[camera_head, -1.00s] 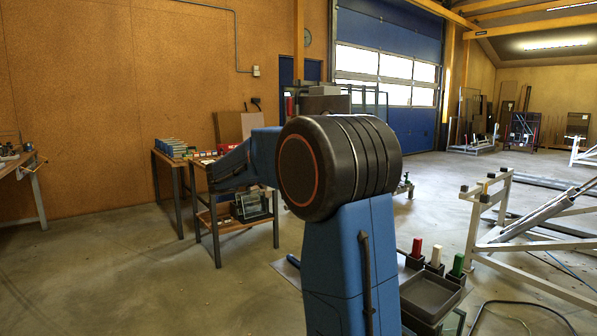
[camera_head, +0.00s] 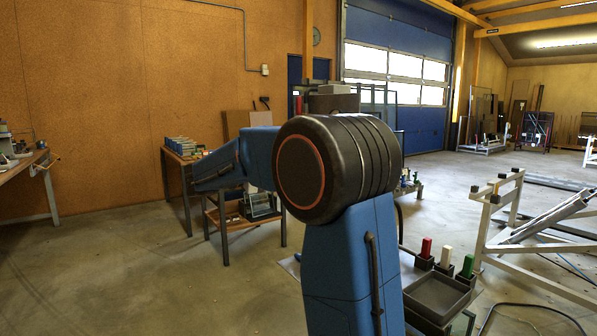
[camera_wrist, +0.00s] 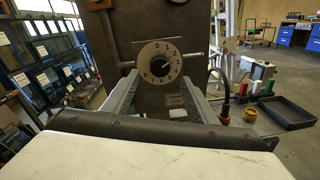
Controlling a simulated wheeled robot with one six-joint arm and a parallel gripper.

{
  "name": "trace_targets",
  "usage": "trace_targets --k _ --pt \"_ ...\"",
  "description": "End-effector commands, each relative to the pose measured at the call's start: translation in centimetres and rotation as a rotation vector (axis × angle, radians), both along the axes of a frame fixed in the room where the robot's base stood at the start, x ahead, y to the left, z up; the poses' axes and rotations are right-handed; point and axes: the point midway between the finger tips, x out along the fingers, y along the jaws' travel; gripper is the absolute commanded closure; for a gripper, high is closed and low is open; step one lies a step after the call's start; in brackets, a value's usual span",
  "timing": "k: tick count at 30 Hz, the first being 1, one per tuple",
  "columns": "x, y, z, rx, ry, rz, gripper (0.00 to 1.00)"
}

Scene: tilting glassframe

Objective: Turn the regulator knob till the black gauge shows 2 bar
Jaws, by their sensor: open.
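In the wrist view, a round pale dial (camera_wrist: 160,62) with dark numbers and a dark centre faces me on a dark upright box (camera_wrist: 150,22). My gripper (camera_wrist: 159,78) is open, with one grey finger on each side below the dial and nothing held between them. I cannot tell whether the dial's centre is the regulator knob. No black gauge can be made out in either view. In the head view my blue arm reaches away to the left and my gripper is hidden.
Glass panes (camera_wrist: 40,70) stand at the left. In the head view a workbench (camera_head: 28,160) is at the left; the floor before it is clear.

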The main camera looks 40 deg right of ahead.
Motion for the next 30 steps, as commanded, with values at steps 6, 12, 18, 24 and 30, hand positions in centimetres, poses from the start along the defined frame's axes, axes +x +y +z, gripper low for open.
trace_targets --k 6,12,18,24,30 --pt "0.6 4.3 0.1 -0.001 0.001 0.004 0.47" --pt "1.0 7.4 0.2 0.000 0.001 0.003 0.47" --pt "1.1 9.0 0.3 0.000 0.001 0.001 0.47" --pt "1.1 9.2 0.3 0.000 0.001 0.000 0.47" --pt "1.1 9.2 0.3 0.000 0.001 0.000 0.47"
